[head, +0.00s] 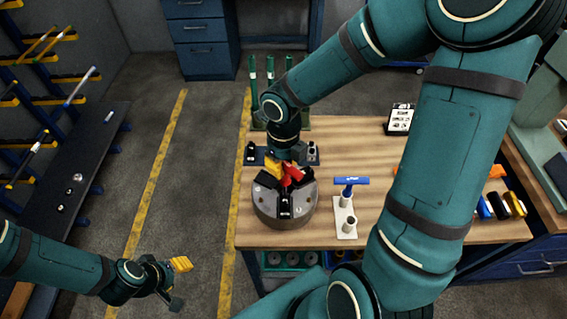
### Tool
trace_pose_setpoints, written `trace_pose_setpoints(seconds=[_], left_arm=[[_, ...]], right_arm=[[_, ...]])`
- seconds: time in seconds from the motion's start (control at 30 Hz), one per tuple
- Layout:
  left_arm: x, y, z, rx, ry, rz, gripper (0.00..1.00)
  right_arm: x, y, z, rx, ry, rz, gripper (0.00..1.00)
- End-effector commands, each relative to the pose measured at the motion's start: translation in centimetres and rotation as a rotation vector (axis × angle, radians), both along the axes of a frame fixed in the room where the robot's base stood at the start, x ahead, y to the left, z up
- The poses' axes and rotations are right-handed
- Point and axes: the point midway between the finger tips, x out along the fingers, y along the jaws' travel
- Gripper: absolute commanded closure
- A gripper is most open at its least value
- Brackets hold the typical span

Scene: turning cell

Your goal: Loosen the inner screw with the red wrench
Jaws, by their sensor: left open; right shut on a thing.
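The red wrench (291,173) is at the top of a round grey chuck (268,212) with black jaws, near the table's left edge. My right gripper (284,172) reaches down from above and is shut on the red wrench. The wrench's lower end and the inner screw are hidden by the gripper and the jaws, so I cannot tell whether the wrench sits in the screw. My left gripper (177,283) is open and empty, at lower left over the floor, away from the table.
A blue T-handled wrench (350,181) stands in a white holder (346,233) right of the chuck. Green posts (253,85) rise behind it. My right arm covers much of the wooden table (345,125). A black-and-white card (400,118) stands at the back. A dark rack (85,160) is far left.

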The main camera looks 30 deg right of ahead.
Motion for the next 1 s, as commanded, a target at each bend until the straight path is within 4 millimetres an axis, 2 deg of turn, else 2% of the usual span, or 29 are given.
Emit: trace_pose_setpoints(seconds=[0.53,1.0], left_arm=[[0.0,0.0,0.0,0.0,0.0,0.0,0.53],[0.0,0.0,0.0,0.0,0.0,0.0,0.53]], right_arm=[[-0.03,-0.03,-0.05,0.0,0.002,0.047,1.0],[-0.13,0.02,-0.1,0.002,0.004,0.187,1.0]])
